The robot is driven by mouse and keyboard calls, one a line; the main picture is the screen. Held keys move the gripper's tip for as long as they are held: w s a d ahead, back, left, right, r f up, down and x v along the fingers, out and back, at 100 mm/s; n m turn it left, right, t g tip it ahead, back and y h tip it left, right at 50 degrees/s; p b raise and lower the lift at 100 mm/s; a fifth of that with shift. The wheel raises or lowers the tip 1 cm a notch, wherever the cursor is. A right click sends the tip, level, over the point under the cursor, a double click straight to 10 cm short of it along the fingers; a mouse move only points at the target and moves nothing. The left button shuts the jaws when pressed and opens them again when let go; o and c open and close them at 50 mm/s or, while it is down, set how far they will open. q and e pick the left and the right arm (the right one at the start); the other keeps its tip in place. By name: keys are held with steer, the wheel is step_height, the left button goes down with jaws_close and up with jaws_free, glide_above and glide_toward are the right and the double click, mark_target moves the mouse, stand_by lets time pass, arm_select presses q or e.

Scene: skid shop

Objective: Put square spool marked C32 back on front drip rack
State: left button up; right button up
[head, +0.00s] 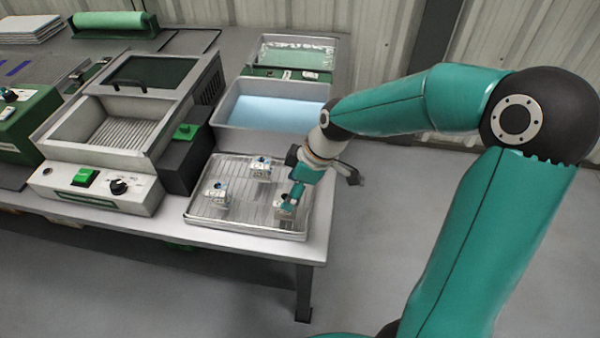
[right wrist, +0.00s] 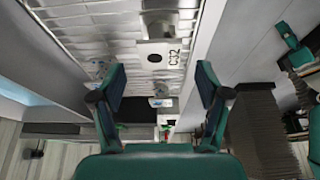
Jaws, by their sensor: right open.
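The square spool marked C32 (right wrist: 158,54) is a pale block with a dark hole, and its marking reads sideways in the right wrist view. It stands on the wire rack of the front drip tray (head: 250,229), and it shows in the head view (head: 284,208) partly behind the fingers. My right gripper (head: 292,194) is open at this spool. In the right wrist view the two fingers (right wrist: 160,88) are apart, with the spool beyond their tips; I cannot tell whether they touch it. My left gripper is not in view.
Two similar spools stand on the same rack, one at the left (head: 217,197) and one farther back (head: 261,169). Behind it is a basin of blue liquid (head: 270,112). A black box with a green switch (head: 185,150) and a grey heated unit (head: 110,185) stand to the left.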

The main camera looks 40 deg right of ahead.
steer(key=v, duration=0.7)
stand_by(0.4)
